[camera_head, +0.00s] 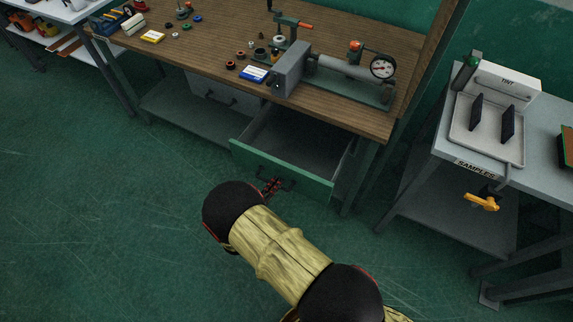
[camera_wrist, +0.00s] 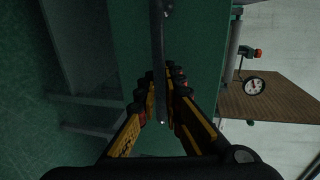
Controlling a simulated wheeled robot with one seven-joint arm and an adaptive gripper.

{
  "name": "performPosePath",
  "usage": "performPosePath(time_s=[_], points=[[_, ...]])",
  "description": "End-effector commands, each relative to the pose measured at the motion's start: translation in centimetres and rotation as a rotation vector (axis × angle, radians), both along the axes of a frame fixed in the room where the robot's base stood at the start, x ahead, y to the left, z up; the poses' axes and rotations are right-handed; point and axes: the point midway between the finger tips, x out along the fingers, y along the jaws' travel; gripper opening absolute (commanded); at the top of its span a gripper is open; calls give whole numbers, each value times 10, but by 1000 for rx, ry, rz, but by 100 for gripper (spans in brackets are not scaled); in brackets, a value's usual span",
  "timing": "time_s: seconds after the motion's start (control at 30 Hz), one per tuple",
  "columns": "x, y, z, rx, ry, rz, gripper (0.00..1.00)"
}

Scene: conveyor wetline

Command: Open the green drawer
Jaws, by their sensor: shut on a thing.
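The green drawer (camera_head: 283,172) under the wooden workbench is pulled out, and its grey, empty-looking inside shows in the head view. It has a dark handle (camera_head: 287,183) on its front. My gripper (camera_head: 270,187) is at the left part of this handle, partly hidden behind my dark wrist. In the wrist view my gripper (camera_wrist: 165,100) has its yellow and black fingers closed around the dark handle bar (camera_wrist: 160,60), with the green drawer front (camera_wrist: 194,45) just beyond.
A grey drawer (camera_head: 211,92) beside it is shut. The workbench top (camera_head: 225,35) holds a vise-like fixture with a dial gauge (camera_head: 382,67) and several small parts. A grey side table (camera_head: 540,140) stands at the right. The green floor (camera_head: 100,230) in front is clear.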

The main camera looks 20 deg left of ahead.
Motion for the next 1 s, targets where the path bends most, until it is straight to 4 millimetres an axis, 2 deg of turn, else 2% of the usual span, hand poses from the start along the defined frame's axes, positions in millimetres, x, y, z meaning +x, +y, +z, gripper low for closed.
performPosePath(time_s=[0.03,0.1,0.33,0.8,0.83,1.0], points=[[-14,1,0,-4,2,4,0],[-27,2,0,-2,2,3,0],[-53,4,-1,-1,2,-1,0],[-59,4,-1,-1,2,-2,0],[-59,4,-1,-1,2,-2,9],[-59,4,-1,0,2,-2,19]])
